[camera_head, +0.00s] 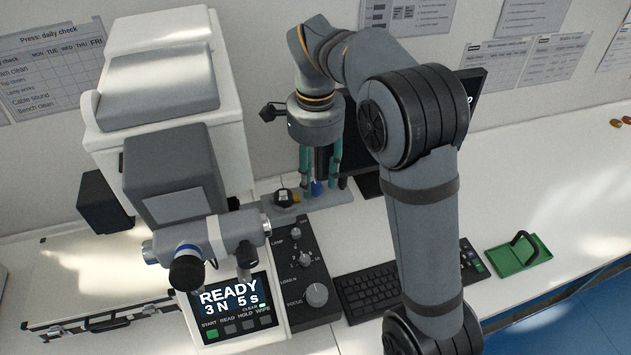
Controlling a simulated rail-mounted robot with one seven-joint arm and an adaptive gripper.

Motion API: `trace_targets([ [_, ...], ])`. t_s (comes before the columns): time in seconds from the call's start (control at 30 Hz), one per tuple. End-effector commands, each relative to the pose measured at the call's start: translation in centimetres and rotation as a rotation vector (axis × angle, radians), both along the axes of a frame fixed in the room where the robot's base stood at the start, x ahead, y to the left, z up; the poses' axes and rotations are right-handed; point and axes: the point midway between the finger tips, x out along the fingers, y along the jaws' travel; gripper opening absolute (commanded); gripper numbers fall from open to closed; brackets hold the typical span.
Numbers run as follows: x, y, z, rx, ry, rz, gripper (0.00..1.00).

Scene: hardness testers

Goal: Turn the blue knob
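The blue knob (317,188) is a small blue shape on a grey block at the back of the bench, right of the tester. My gripper (320,191) points down over it, with teal fingers apart. In this view the blue knob shows between the two fingertips. I cannot tell whether either finger touches it. The arm and fingers hide part of the area behind it.
A dark control panel (318,266) with several knobs stands in front. The white tester (165,70) with its READY screen (229,297) is at left. A monitor (472,88), keyboard (372,290) and green tray (518,258) are at right. The far right bench is mostly clear.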

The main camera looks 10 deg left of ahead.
Motion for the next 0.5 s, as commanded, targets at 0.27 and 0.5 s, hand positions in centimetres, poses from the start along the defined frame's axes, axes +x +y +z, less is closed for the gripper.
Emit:
trace_targets([
  [0.27, -0.04, -0.03, -1.28, 0.001, 0.0, -0.001, 0.39],
  [0.5, -0.06, -0.05, -1.26, 0.001, -0.001, -0.001, 0.35],
])
